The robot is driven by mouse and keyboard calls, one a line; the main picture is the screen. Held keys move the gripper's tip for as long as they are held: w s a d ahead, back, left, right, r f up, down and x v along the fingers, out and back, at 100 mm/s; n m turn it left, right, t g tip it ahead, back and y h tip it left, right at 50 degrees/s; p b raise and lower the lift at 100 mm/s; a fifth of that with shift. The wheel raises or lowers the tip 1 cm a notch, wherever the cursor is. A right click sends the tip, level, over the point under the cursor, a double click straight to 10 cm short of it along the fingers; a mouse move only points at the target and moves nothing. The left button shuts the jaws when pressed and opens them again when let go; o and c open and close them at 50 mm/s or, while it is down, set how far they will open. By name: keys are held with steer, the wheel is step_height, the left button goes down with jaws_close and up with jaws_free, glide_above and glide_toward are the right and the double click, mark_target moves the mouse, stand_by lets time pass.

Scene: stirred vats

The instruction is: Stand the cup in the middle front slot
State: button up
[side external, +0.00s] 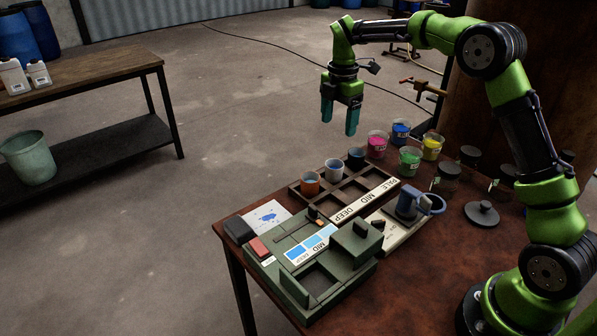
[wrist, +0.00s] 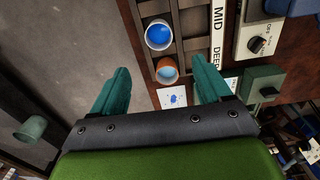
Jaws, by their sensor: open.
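The front row beside the PALE, MID, DEEP strip looks empty, including the middle front slot (side external: 353,185) by MID. The wrist view shows the blue-filled cup (wrist: 158,36) and the orange cup (wrist: 167,71); the teal cup is out of that view. My gripper (side external: 339,118) is open and empty, well above the tray. Which cup is meant cannot be told.
A green machine (side external: 300,262) stands at the tray's near side. A blue handled jug (side external: 408,204) sits on a pale device with a knob to the right. Pink (side external: 377,144), blue, green and yellow pots stand behind the tray. Dark-lidded jars stand further right.

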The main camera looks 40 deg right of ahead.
steer(key=s+a+r+m+t+y, duration=0.1)
steer(key=s+a+r+m+t, duration=0.1)
steer(key=s+a+r+m, duration=0.45)
steer(key=s+a+r+m+t, duration=0.2)
steer(key=s+r+m+t, duration=0.15)
steer(key=s+m, duration=0.65)
steer(key=s+f+m+t, duration=0.1)
steer(key=s+m, duration=0.1)
steer(key=s, duration=0.3)
steer(key=s+a+f+m+y, duration=0.1)
steer(key=s+f+m, duration=0.1)
steer(key=s, duration=0.4)
steer(key=shift+a+m+t, duration=0.3)
steer(key=shift+m+t, duration=0.05)
steer(key=shift+m, duration=0.3)
steer(key=shift+r, duration=0.1)
